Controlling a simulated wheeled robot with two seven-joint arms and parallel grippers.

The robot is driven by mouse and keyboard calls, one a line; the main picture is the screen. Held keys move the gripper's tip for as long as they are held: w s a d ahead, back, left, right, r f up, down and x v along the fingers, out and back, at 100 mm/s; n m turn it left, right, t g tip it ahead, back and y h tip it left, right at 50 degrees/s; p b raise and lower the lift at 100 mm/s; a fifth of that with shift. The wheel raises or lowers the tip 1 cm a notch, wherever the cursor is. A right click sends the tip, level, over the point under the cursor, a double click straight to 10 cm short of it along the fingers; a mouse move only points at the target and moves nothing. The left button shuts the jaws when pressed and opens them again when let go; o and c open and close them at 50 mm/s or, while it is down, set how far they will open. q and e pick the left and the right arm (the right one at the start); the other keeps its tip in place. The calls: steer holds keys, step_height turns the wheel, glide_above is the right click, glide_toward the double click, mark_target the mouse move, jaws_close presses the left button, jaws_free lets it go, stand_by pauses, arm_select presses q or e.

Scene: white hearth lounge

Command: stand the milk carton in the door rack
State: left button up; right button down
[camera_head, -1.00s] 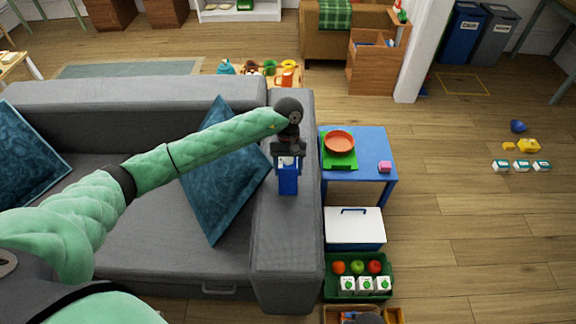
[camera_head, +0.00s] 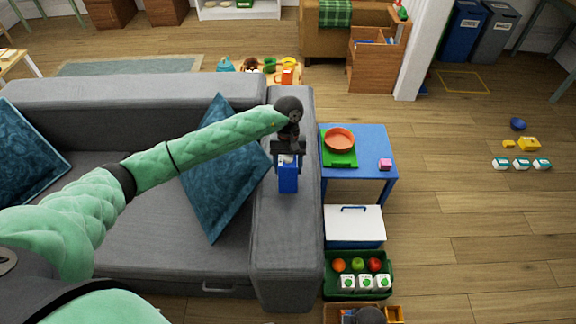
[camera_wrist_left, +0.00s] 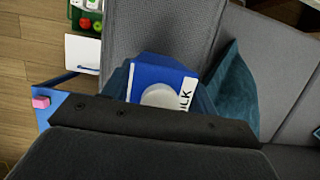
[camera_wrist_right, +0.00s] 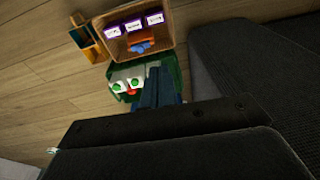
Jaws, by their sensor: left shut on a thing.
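The blue milk carton (camera_head: 288,181) with a white label hangs upright below my left gripper (camera_head: 288,161), above or in front of the grey sofa's arm. I cannot make out a door rack in any view.
Right of the sofa arm (camera_head: 288,235) stand a blue table (camera_head: 368,145) with an orange pan (camera_head: 339,139), a white box (camera_head: 354,232) with a blue handle, and a green crate (camera_head: 330,286) of fruit and small cartons.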

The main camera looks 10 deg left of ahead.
arm_select(q)
steer(key=o, duration=1.7)
steer(key=shift+o, duration=0.2)
steer(key=shift+r, duration=0.1)
